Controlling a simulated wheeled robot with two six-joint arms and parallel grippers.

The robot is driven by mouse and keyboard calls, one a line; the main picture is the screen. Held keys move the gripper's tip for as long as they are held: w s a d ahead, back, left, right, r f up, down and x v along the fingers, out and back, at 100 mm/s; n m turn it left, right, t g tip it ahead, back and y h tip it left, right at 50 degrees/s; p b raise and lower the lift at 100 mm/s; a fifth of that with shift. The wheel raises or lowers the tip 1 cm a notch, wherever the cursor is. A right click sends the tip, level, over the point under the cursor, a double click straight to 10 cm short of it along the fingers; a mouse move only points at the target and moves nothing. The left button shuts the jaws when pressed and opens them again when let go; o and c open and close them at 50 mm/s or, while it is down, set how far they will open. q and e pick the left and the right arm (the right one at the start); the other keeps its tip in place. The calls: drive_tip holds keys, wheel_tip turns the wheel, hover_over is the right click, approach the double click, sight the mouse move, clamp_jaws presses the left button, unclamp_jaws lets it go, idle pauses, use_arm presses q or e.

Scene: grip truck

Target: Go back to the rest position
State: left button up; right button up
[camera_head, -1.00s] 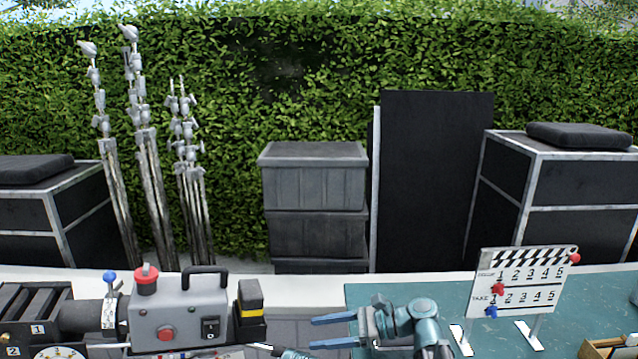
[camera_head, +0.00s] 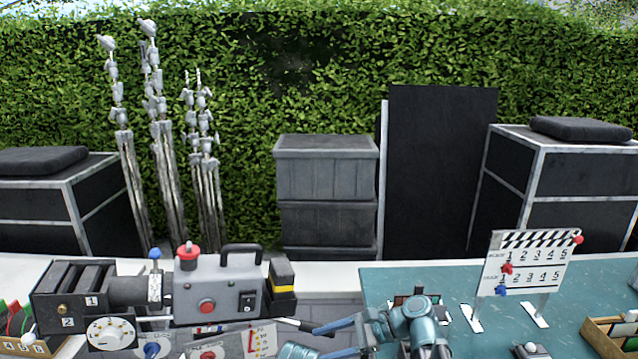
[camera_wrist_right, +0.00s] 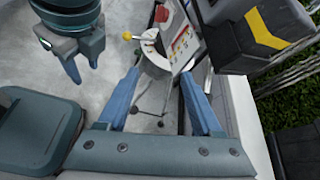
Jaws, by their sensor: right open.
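My right gripper (camera_head: 330,340) shows at the bottom centre of the head view. Its two blue fingers point left and are apart with nothing between them. The right wrist view shows the same gripper (camera_wrist_right: 160,97) open and empty, above a pale surface. A teal part of my other arm (camera_wrist_right: 75,30) shows at the top left of the right wrist view; whether its jaws are open or shut is unclear. In the head view a teal piece at the bottom edge is mostly cut off.
A grey control box (camera_head: 218,290) with red buttons stands left on the white counter. A white clapperboard (camera_head: 522,263) stands on the teal table (camera_head: 462,275) at right, near a wooden tray (camera_head: 603,336). Grey crates (camera_head: 325,170) and a black panel (camera_head: 440,165) stand behind.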

drive_tip(key=s+d+f+n+h, duration=0.2)
drive_tip(key=d+f+n+h, duration=0.2)
drive_tip(key=d+n, duration=0.1)
drive_tip(key=s+d+f+n+h, duration=0.2)
drive_tip(key=d+f+n+h, duration=0.2)
drive_tip(key=d+f+n, duration=0.1)
drive_tip(key=s+d+f+n+h, duration=0.3)
drive_tip(key=d+f+n+h, duration=0.1)
drive_tip(key=d+n+h, duration=0.1)
drive_tip(key=shift+f, duration=0.15)
drive_tip(key=s+a+f+n+b, duration=0.2)
drive_tip(key=a, duration=0.3)
drive_tip(key=s+a+f+n+g+h+b, duration=0.1)
drive_tip(key=s+a+b, duration=0.1)
drive_tip(key=a, duration=0.3)
drive_tip(key=shift+s+a+f+n, duration=0.2)
drive_tip(key=shift+s+f+n, duration=0.2)
drive_tip(key=shift+s, duration=0.4)
